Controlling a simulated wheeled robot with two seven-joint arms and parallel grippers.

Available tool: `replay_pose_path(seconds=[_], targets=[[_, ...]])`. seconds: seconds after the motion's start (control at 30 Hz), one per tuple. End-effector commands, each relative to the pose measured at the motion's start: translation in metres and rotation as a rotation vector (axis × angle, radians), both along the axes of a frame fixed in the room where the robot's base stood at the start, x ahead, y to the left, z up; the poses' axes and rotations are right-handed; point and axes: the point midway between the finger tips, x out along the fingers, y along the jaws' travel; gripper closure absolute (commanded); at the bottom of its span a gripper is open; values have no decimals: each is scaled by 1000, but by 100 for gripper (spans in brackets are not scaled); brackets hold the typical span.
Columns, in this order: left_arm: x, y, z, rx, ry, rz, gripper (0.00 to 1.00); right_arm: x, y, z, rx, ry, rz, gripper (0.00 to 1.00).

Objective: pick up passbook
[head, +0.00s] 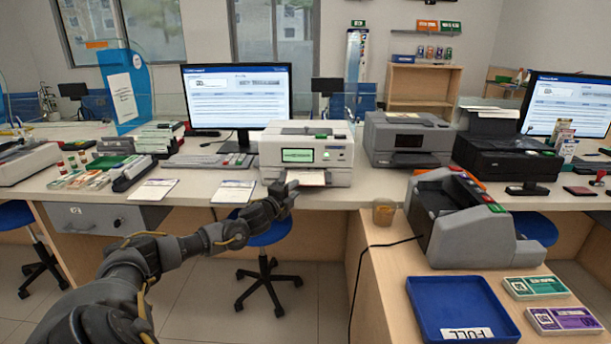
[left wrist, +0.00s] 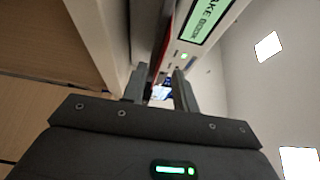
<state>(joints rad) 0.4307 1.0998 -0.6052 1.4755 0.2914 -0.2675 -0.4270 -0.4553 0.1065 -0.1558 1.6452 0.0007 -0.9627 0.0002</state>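The passbook (head: 314,179) sticks out flat from the front slot of the white passbook printer (head: 338,156), whose green screen is lit. My left gripper (head: 288,188) is at the printer's front, by the left side of the passbook. In the left wrist view the left gripper (left wrist: 160,92) has its two fingers apart, pointing at the slot area. The printer's screen (left wrist: 208,18) there shows partly cut-off text ending in "AKE BOOK". I cannot tell whether the fingers touch the passbook. My right gripper is not in view.
Two paper booklets lie on the counter to the left, one (head: 233,191) nearer the printer. A grey printer (head: 408,139) stands to the right. A note counter (head: 465,220), a blue tray (head: 418,322) marked "FULL" and banknote bundles (head: 562,319) are on the lower right desk.

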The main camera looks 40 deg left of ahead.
Motion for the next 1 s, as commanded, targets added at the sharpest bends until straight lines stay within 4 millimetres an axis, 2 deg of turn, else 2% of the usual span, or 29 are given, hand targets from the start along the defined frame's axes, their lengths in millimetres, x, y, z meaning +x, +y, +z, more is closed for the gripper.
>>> replay_pose_path(seconds=[0.1, 0.23, 0.57, 0.8, 1.0], targets=[[18, 4, 3, -1, -3, 2, 71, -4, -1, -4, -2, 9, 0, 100], [31, 6, 2, -1, -2, 2, 71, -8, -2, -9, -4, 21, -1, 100], [36, 7, 1, 0, 1, 0, 71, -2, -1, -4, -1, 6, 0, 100], [36, 7, 1, 0, 1, 0, 100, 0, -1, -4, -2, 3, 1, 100], [36, 7, 1, 0, 0, 0, 100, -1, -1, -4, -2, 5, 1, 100]])
